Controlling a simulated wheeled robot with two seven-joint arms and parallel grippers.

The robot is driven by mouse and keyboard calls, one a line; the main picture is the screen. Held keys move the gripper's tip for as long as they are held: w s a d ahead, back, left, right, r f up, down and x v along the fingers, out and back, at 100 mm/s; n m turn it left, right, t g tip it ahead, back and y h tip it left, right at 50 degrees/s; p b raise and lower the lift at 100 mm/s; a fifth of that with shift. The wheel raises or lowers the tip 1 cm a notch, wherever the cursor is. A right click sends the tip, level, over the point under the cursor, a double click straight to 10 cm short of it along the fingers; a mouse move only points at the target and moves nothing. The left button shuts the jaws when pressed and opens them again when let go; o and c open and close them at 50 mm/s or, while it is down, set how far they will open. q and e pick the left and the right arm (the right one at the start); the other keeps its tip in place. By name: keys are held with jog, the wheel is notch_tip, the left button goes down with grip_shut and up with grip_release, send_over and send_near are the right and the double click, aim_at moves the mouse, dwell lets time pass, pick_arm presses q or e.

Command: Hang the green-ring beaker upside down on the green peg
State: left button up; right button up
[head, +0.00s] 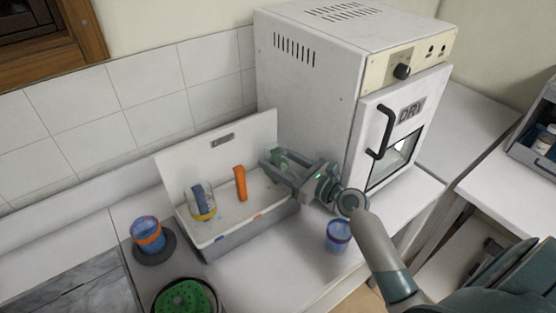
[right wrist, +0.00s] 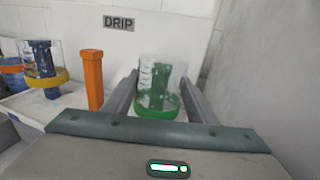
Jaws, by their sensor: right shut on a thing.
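The green-ring beaker (right wrist: 162,85) is clear glass, upside down, with its green ring at the bottom. My right gripper (head: 277,166) is shut on it, one finger on each side in the right wrist view. The green peg (right wrist: 157,92) shows through the glass; it looks to be inside the beaker, but I cannot tell how far down the beaker sits. The beaker also shows in the head view (head: 281,159), partly hidden by the gripper, at the right end of the white drip rack (head: 216,151). My left gripper is not in view.
An orange peg (head: 240,184) stands bare beside it. A yellow-ring beaker (head: 203,205) hangs on the blue peg. An orange-ring beaker (head: 148,236) and a purple-ring beaker (head: 338,237) stand on the counter. The white drying oven (head: 330,100) is close on the right.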

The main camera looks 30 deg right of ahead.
jog(key=shift+f, duration=0.35)
dwell(0.3)
jog(key=o, duration=1.2)
jog(key=shift+o, duration=0.2)
jog(key=b+v, duration=0.6)
jog(key=v, duration=1.1)
jog(key=shift+s, duration=0.25)
jog(key=shift+d+f, duration=0.1)
jog(key=shift+d, duration=0.05)
